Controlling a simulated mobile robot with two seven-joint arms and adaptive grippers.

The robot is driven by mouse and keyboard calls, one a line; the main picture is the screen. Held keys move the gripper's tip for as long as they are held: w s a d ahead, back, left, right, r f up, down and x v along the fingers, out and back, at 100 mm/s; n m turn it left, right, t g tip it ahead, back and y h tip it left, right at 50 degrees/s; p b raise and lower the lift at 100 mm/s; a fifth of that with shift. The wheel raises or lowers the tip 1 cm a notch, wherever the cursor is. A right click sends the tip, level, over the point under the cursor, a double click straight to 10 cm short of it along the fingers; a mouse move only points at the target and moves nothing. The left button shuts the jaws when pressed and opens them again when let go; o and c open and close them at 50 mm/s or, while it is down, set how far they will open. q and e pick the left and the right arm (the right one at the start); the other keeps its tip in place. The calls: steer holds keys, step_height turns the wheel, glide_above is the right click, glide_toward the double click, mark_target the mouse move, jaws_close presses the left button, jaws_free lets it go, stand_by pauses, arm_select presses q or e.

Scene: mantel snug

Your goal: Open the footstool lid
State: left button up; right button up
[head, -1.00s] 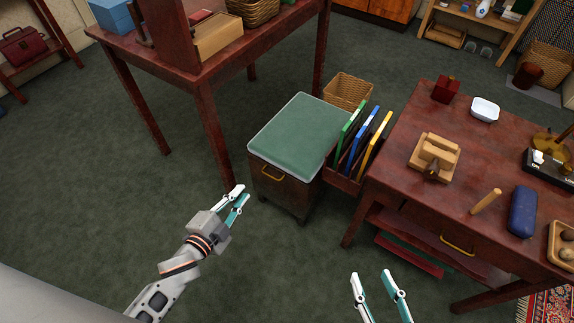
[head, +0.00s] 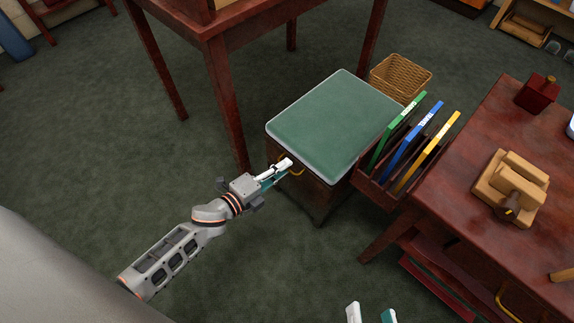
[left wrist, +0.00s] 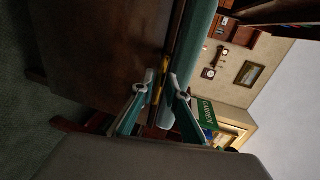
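The footstool (head: 330,122) has a green padded lid with a pale rim, lying flat and closed on a dark wooden box. A brass handle (head: 296,172) is on its front face, just below the lid. My left gripper (head: 287,166) is at this handle, partly covering it. In the left wrist view my left fingertips (left wrist: 161,78) stand apart, with the brass handle (left wrist: 164,66) between them; contact is not clear. My right gripper (head: 371,314) shows only its fingertips at the bottom edge, apart and empty.
A rack with green, blue and yellow folders (head: 407,140) stands close to the footstool's right side. A wicker basket (head: 401,78) is behind it. A wooden desk (head: 455,205) is at right, a tall table (head: 215,45) behind left. Carpet in front is free.

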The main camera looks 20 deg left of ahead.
arm_select(q)
steer(key=shift+x, duration=0.75)
jaws_close()
steer(key=shift+r, duration=0.1)
